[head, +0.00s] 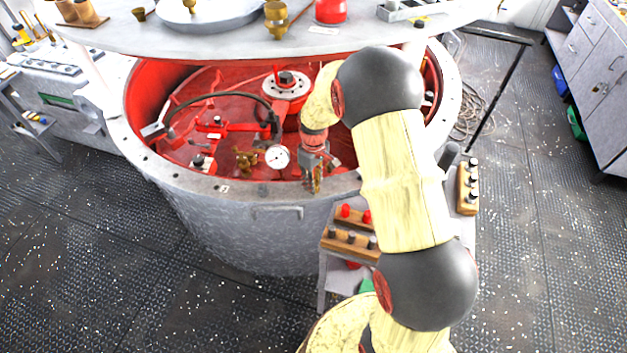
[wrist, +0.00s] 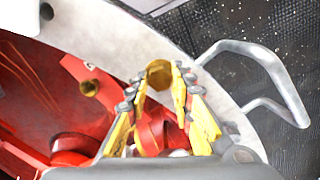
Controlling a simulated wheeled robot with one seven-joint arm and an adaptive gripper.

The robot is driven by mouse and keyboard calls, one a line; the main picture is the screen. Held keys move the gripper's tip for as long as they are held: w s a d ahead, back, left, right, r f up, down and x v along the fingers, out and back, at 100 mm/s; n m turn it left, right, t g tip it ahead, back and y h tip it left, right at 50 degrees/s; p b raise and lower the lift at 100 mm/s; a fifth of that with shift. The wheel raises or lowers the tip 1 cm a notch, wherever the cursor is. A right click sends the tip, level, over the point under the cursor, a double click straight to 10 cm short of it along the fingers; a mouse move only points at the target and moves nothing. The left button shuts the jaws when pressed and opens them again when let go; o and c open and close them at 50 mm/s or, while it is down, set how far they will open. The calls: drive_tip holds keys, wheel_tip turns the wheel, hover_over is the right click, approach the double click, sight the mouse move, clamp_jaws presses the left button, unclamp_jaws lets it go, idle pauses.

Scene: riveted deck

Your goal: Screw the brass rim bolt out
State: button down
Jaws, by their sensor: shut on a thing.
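The brass rim bolt (wrist: 158,74) shows in the wrist view as a brass head between my fingertips, at the inner edge of the grey tank rim (wrist: 120,40). My gripper (wrist: 157,88) is shut on it, with a yellow-lined finger on either side. In the head view my gripper (head: 314,188) points down at the near rim of the round, red-lined tank (head: 225,190). The bolt's shank is hidden, so I cannot tell how far it sits in its hole.
A pressure gauge (head: 277,157) stands left of my gripper inside the tank. A grey handle (head: 277,212) juts from the outer wall. A wooden bolt rack (head: 350,240) stands on a small cart close to my arm. A round grey tabletop (head: 230,38) overhangs the tank's far side.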

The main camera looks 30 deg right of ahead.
drive_tip(key=n+p, duration=0.1)
drive_tip(key=n, duration=0.4)
drive_tip(key=shift+p, duration=0.35)
drive_tip(key=shift+n, duration=0.3)
drive_tip(key=c, duration=1.5)
unclamp_jaws()
drive_tip(key=shift+c, duration=0.2)
wheel_tip(320, 180, up, 8)
drive_tip(key=shift+f, duration=0.25)
